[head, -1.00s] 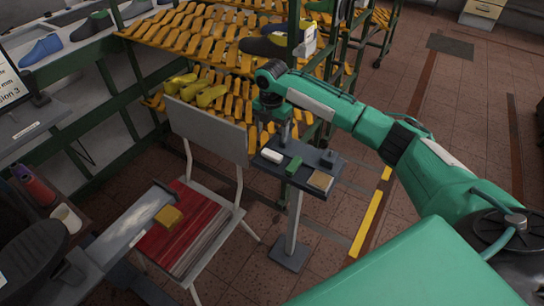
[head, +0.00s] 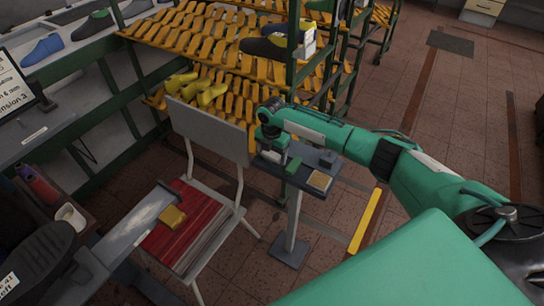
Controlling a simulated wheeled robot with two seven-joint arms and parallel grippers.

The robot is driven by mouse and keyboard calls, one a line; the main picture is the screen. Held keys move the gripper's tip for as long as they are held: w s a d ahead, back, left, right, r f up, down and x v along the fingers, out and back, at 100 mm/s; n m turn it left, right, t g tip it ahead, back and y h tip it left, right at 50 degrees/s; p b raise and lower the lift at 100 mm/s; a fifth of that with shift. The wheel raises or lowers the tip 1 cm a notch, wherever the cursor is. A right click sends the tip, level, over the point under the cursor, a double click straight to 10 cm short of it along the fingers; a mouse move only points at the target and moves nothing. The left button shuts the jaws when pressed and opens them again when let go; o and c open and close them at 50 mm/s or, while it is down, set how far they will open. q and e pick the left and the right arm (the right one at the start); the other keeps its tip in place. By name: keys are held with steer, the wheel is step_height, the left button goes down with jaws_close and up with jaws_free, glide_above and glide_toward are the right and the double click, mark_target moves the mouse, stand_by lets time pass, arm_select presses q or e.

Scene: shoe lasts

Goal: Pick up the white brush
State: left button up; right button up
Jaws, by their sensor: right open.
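The white brush (head: 269,157) lies at the left end of the small dark tray (head: 307,184) on a post stand. It is partly hidden by my right gripper (head: 282,157). My right gripper points down over the brush, with its jaws open. Whether its fingers touch the brush is too small to tell. My left gripper is not in view.
A green block (head: 293,166) and a tan block (head: 319,181) lie on the tray beside the brush, with a small dark object (head: 327,157) behind. A chair (head: 208,130) stands close on the left. A shoe-last rack (head: 215,95) stands behind.

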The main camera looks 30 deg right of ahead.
mark_target(272, 154)
steer(key=shift+c, duration=0.4)
steer(key=c, duration=0.6)
steer(key=shift+r, duration=0.1)
steer(key=shift+c, duration=0.2)
step_height(272, 154, up, 20)
steer(key=b, duration=0.3)
steer(key=o, duration=0.6)
steer(key=shift+c, duration=0.2)
steer(key=c, duration=0.4)
